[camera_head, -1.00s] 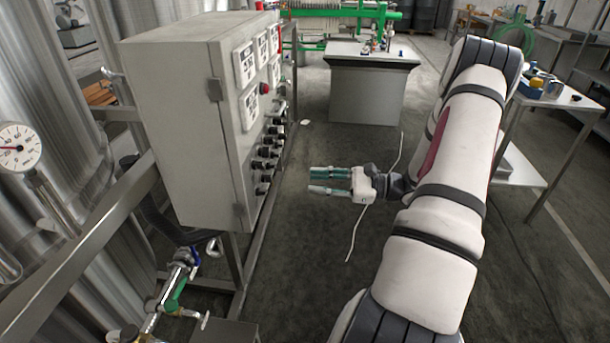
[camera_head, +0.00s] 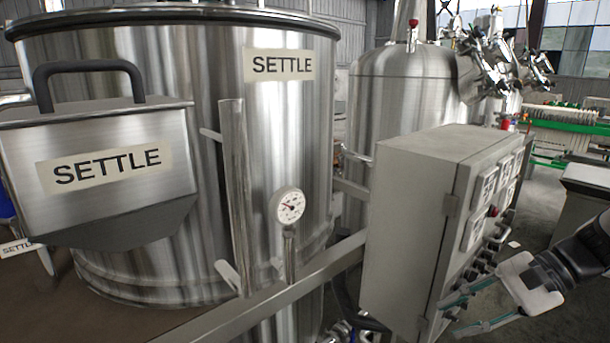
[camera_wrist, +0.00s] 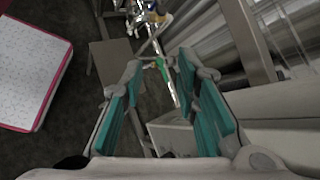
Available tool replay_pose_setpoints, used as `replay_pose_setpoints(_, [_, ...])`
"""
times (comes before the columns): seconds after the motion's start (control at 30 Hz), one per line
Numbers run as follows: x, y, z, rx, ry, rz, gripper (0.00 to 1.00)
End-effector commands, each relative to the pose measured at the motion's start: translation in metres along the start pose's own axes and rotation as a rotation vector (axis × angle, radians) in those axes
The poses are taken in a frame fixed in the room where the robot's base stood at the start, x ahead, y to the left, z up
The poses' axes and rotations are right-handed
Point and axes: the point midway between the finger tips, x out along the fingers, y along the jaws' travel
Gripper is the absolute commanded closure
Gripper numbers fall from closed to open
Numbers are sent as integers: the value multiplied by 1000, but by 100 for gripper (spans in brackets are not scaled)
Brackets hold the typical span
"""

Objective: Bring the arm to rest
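My gripper (camera_head: 478,311) is at the lower right of the head view, in front of the control cabinet's switch face. Its two teal-padded fingers stand apart with nothing between them. The wrist view also shows my gripper (camera_wrist: 162,92) open and empty. Whether a finger touches the cabinet cannot be told from the head view. Most of my arm is outside the head view; only the wrist end shows at the right edge.
The grey control cabinet (camera_head: 412,215) stands close to my gripper. A steel tank marked SETTLE (camera_head: 285,120) with a pressure gauge (camera_head: 290,206) fills the left. Dark floor (camera_wrist: 60,135) shows at left.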

Motion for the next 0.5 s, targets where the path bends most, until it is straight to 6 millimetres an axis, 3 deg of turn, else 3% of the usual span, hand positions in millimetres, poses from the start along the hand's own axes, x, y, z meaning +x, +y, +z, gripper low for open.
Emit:
replay_pose_setpoints(0.03, [2, -1, 22, -65, 31, 68, 72])
replay_pose_setpoints(0.2, [6, 8, 75, -261, 134, 264, 72])
replay_pose_setpoints(0.5, [-4, 33, 149, -640, 341, 530, 72])
